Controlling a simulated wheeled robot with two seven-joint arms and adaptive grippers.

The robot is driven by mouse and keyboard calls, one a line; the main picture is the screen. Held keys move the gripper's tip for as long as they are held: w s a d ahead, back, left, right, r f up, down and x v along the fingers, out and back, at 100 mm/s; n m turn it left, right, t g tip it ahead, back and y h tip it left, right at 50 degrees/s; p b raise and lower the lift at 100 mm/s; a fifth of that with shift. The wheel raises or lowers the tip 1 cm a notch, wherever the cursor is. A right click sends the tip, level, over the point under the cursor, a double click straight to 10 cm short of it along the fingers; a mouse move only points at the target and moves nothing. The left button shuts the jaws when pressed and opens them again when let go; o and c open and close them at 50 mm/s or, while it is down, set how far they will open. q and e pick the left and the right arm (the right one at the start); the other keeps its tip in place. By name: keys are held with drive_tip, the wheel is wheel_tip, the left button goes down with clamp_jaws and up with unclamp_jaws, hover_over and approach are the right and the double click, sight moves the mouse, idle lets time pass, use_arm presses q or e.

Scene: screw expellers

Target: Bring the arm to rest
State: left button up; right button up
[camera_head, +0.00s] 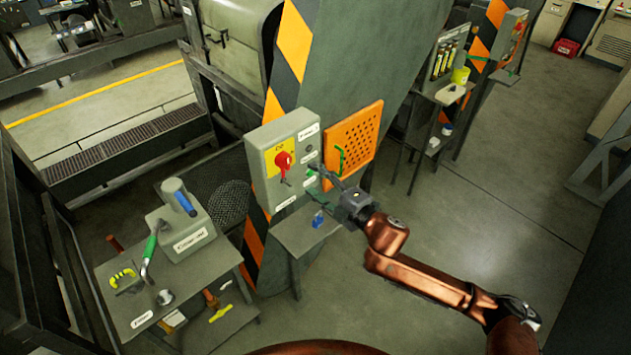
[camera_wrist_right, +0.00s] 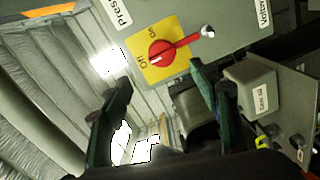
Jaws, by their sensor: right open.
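My right arm reaches in from the lower right in the head view. Its gripper (camera_head: 322,180) is open in front of the lower right part of the grey control box (camera_head: 262,150). In the right wrist view the two dark green fingers (camera_wrist_right: 158,90) stand apart with nothing between them. The red rotary switch (camera_head: 284,160) sits on a yellow plate on the box. In the wrist view the red switch (camera_wrist_right: 162,52) is beyond the fingers, its handle pointing right. Whether the fingers touch the box cannot be told. My left gripper is not in view.
An orange perforated panel (camera_head: 363,138) hangs right of the box. Below is a small shelf (camera_head: 290,232) with a blue item (camera_head: 318,218). A grey table (camera_head: 112,292) with tools stands at lower left. Open floor (camera_head: 500,190) lies to the right.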

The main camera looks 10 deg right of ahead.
idle(0.3)
